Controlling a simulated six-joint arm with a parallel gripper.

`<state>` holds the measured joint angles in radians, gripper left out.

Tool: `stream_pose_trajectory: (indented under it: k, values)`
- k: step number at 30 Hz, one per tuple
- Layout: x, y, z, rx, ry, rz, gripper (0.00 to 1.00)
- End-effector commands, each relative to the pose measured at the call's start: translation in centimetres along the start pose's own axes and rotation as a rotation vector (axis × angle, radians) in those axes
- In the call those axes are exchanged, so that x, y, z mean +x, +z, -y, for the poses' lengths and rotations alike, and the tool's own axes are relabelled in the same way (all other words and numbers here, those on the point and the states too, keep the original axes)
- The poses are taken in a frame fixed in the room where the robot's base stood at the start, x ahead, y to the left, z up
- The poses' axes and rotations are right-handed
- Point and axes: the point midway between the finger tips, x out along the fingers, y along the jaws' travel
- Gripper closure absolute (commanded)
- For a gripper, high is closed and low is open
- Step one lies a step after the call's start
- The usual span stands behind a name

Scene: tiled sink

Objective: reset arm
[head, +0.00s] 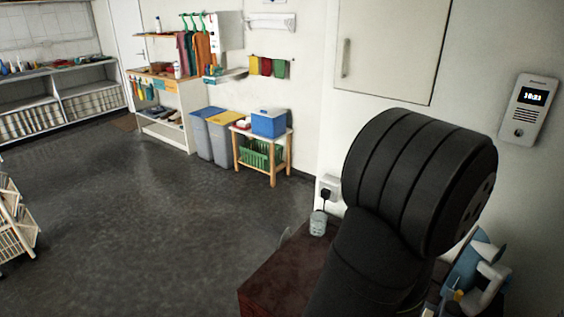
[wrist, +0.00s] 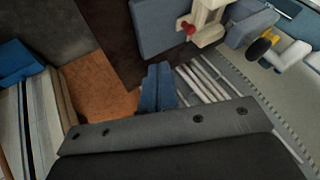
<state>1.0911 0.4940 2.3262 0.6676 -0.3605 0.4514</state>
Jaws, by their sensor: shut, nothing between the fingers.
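In the wrist view my gripper (wrist: 158,70) shows as two blue fingers side by side, pointing away from the dark wrist body. It is shut with nothing between the fingers. Below and beyond it are white rack-like bars (wrist: 205,85) and an orange-brown surface (wrist: 105,85); I cannot tell its height above them. In the head view my black arm (head: 415,180) fills the right foreground, bent at a thick joint. The gripper itself is hidden there.
A dark red surface (head: 275,279) lies beside my arm, with a small cup (head: 318,223) near the wall socket. Blue and white items (head: 477,265) stand behind the arm. The floor (head: 140,230) is open.

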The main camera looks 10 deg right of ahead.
Motion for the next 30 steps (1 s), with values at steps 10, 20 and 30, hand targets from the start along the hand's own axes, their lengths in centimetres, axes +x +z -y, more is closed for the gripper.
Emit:
stream_pose_trajectory:
  k: [10,20,30]
  values:
    - [3.8,0.1,-0.1,-0.001,0.002,0.002,1.0]
    - [7.7,0.0,-0.1,0.0,0.002,0.001,1.0]
    - [9.9,0.0,3.2,-0.002,-0.003,0.0,1.0]
